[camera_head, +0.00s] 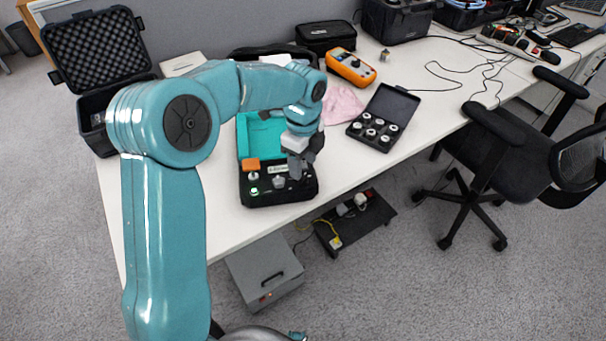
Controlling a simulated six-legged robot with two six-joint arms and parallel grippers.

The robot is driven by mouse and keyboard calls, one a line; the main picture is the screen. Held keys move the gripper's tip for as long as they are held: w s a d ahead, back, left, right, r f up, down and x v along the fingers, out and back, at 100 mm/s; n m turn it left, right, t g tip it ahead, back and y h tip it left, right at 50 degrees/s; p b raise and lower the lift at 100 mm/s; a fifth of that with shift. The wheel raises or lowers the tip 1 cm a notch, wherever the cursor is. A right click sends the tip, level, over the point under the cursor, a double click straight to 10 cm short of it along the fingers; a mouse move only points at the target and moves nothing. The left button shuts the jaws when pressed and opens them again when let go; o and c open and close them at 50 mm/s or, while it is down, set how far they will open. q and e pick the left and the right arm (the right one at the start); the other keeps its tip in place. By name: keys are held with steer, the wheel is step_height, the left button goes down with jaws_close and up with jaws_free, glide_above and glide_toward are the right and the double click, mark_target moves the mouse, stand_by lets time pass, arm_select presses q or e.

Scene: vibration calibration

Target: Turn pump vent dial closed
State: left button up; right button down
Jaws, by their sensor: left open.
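The pump unit is an open case with a teal lid (257,136) and a black control panel (283,196), near the front edge of the white table. On the panel are a small grey knob (279,182), a lit green spot (254,191) and an orange block (250,165) at the left. Which part is the vent dial, and its setting, is too small to tell. My left gripper (297,170) is open and points down over the panel's right back part, by the grey knob. Contact cannot be told. My right gripper is not in view.
A black case with round weights (374,132), an orange meter (351,67) and a pink cloth (343,105) lie to the right. A foam-lined case (96,45) stands at back left. A grey box (264,272) is on the floor below. An office chair (520,150) stands right.

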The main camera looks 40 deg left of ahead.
mark_target(303, 176)
arm_select(q)
steer(key=shift+f, duration=2.2)
jaws_close()
